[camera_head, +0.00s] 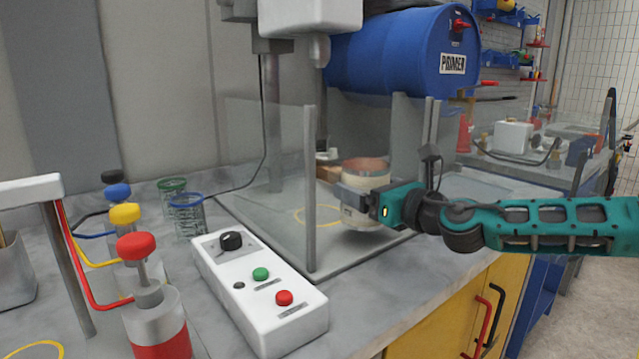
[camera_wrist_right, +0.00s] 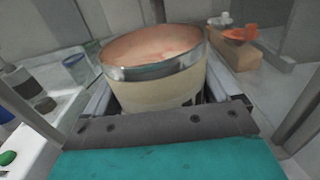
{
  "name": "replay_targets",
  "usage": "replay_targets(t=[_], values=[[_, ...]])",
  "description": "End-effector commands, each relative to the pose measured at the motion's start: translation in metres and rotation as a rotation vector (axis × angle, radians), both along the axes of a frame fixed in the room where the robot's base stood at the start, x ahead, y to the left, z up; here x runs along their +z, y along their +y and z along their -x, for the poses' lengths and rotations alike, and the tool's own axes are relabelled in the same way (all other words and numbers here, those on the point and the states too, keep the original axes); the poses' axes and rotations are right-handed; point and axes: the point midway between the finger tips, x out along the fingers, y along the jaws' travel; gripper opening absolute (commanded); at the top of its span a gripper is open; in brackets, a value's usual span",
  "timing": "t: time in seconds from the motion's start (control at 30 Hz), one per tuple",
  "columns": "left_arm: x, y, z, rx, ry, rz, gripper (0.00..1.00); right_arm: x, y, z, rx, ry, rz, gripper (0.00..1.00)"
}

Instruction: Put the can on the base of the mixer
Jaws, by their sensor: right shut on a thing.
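The can (camera_head: 366,173) is cream with a metal rim and a salmon-coloured top. My right gripper (camera_head: 358,196) is shut around its side and holds it upright, inside the clear-walled enclosure of the mixer. In the right wrist view the can (camera_wrist_right: 155,70) sits between the two fingers. The mixer base (camera_head: 275,226) is a grey plate with a yellow ring (camera_head: 318,215) marked on it. The can is to the right of the ring, and I cannot tell whether its bottom touches the plate. The mixer head (camera_head: 310,20) hangs above. My left gripper is not in view.
A post (camera_head: 310,190) and clear panels border the enclosure. A white control box (camera_head: 258,290) stands in front. Green and blue cups (camera_head: 187,214) and colour-capped dispensers (camera_head: 150,300) are at left. A blue primer drum (camera_head: 400,50) lies behind.

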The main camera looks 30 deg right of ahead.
Motion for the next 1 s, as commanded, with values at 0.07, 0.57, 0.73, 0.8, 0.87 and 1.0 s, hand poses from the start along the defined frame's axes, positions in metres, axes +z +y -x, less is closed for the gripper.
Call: replay_targets(t=[0.07, 0.57, 0.73, 0.8, 0.87, 1.0], values=[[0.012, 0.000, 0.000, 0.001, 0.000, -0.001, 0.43, 0.006, 0.001, -0.009, -0.001, -0.004, -0.008, 0.32], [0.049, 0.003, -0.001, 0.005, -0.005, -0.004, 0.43, 0.006, 0.008, -0.090, 0.002, -0.007, -0.006, 0.32], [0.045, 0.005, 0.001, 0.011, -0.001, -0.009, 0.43, 0.004, 0.010, -0.119, 0.000, -0.006, -0.002, 0.32], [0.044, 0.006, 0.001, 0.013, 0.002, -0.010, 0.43, 0.003, 0.010, -0.127, 0.000, -0.004, -0.002, 0.32], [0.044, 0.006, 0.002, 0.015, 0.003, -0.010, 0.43, 0.002, 0.011, -0.131, 0.001, -0.004, -0.001, 0.32], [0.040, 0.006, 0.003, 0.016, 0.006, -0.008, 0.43, -0.003, 0.011, -0.134, 0.001, -0.002, 0.001, 0.32]])
